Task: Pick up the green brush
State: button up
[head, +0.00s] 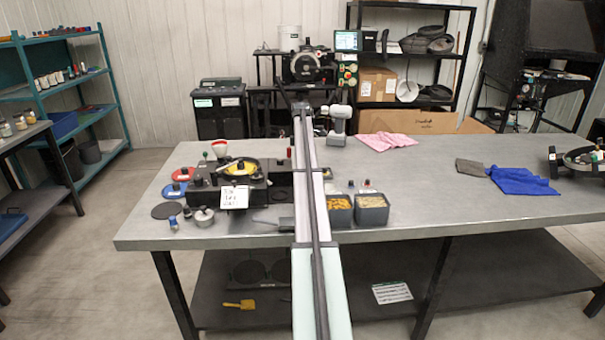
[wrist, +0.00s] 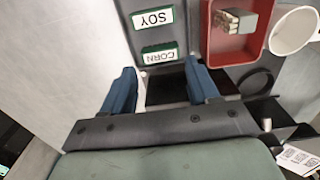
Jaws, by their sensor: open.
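I cannot make out a green brush in either view. My gripper (wrist: 162,84) shows in the wrist view with its two blue fingers spread wide and nothing held between them. Past the fingertips is a dark grey surface with green-and-white labels reading SOY (wrist: 152,20) and CORN (wrist: 160,54). A red tray (wrist: 219,46) lies beyond the right finger, with a small block-like grey and tan item (wrist: 235,20) in it; I cannot tell what it is. In the head view my arm crosses the middle and hides part of the table; I cannot make out the gripper there.
The metal table (head: 440,190) holds a dark seed-meter fixture (head: 204,197), two seed bins (head: 372,209), a pink cloth (head: 386,141) and a blue cloth (head: 524,181). A yellow brush-like item (head: 240,304) lies on the lower shelf. The table's right-centre is clear.

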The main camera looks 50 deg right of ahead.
jog(key=shift+s+d+f, duration=0.1)
jog(key=shift+f, duration=1.1)
jog(key=shift+s+f, duration=0.1)
jog(key=shift+f, duration=1.05)
jog(key=shift+c, duration=0.3)
jog(key=c, duration=0.6)
